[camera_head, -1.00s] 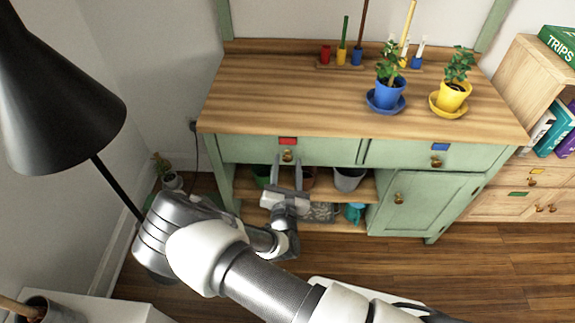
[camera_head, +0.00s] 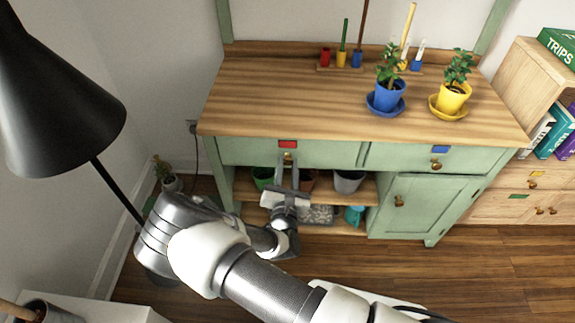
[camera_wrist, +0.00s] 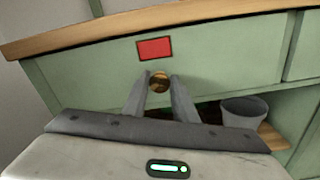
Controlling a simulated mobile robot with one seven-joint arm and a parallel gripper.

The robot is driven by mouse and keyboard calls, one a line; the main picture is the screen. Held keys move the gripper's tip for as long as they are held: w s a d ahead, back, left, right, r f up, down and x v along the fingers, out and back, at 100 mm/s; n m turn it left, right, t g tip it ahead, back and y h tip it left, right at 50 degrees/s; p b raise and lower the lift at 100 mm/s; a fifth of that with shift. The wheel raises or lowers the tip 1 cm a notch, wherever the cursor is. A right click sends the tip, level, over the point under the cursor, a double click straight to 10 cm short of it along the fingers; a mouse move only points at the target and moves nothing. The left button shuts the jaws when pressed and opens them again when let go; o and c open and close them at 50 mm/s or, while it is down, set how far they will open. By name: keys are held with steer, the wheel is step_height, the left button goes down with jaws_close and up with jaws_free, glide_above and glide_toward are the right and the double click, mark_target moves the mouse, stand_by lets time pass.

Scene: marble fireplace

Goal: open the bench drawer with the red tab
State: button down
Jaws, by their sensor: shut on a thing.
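The green bench (camera_head: 400,161) has two drawers under its wooden top. The left drawer (camera_head: 330,152) bears a red tab (camera_head: 287,144), also seen in the wrist view (camera_wrist: 155,48). Its round brass knob (camera_wrist: 158,81) is just below the tab. My gripper (camera_head: 288,161) is at this knob, with its two fingers (camera_wrist: 159,86) on either side of it, shut on it. The drawer front looks flush with the bench, as far as I can tell. The fingers partly hide the knob in the head view.
The right drawer has a blue tab (camera_head: 440,149). A blue pot (camera_head: 386,97) and a yellow pot (camera_head: 453,96) with plants stand on the bench top. A grey pot (camera_head: 348,181) and a green pot (camera_head: 262,177) are on the shelf below. A black lamp (camera_head: 60,100) is at the left.

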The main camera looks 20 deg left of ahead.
steer(key=p+v, duration=0.5)
steer(key=v, duration=1.7)
steer(key=shift+s+d+p, duration=0.25)
steer(key=shift+s+p, duration=0.1)
steer(key=shift+p, duration=0.05)
steer(key=c, duration=1.4)
jaws_free()
steer(key=shift+c, duration=0.2)
